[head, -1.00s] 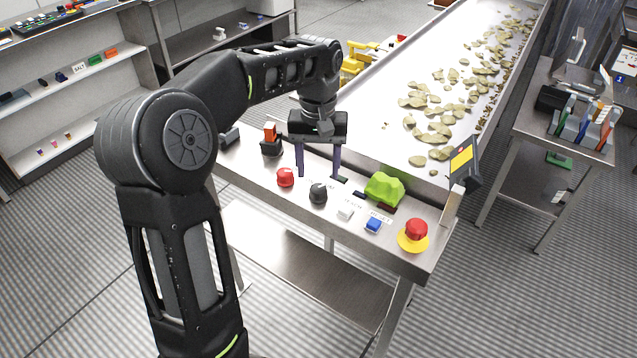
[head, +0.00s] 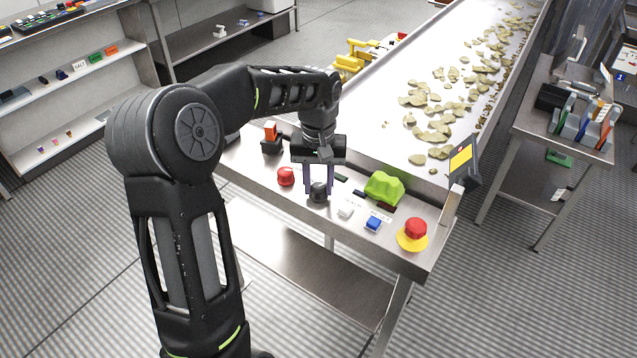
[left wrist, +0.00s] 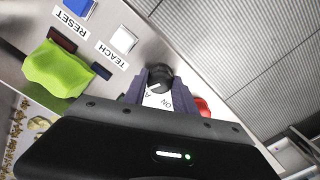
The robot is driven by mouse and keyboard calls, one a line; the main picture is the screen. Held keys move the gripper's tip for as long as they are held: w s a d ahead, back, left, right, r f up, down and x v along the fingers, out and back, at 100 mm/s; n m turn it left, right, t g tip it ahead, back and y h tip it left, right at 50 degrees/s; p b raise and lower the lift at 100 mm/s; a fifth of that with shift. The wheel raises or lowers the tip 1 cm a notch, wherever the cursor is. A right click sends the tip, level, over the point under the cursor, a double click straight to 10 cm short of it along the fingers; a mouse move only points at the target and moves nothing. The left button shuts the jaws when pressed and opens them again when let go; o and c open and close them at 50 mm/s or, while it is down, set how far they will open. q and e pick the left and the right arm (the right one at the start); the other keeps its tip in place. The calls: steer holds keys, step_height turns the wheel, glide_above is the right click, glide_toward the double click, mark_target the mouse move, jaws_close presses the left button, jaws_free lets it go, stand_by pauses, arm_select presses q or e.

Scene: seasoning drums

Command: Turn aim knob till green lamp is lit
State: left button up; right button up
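The black aim knob (head: 318,192) stands on the steel console table, right of a red button (head: 286,176). My left gripper (head: 318,184) points down over it, one finger on each side, and looks shut on it. In the left wrist view the knob (left wrist: 160,76) sits between the dark fingers, with a pale pointer line on its top. A partly covered white label is beside it. No lamp shows lit green. The sensor box (head: 463,161) at the table's right end has a yellow face with a small red spot. My right gripper is out of view.
A white button (head: 345,212), a blue button (head: 373,224) and a red mushroom button (head: 415,231) on yellow stand to the right. A bright green lump (head: 384,188) lies behind them. The conveyor (head: 400,110) carries many chips beyond the table.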

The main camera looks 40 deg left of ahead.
mark_target(318, 187)
arm_select(q)
jaws_close()
steer(key=shift+m, duration=1.5)
steer(key=o, duration=0.6)
jaws_free()
steer(key=shift+c, duration=0.2)
steer(key=shift+r+b, duration=0.6)
steer(key=shift+r, duration=3.35)
steer(key=shift+f, duration=0.1)
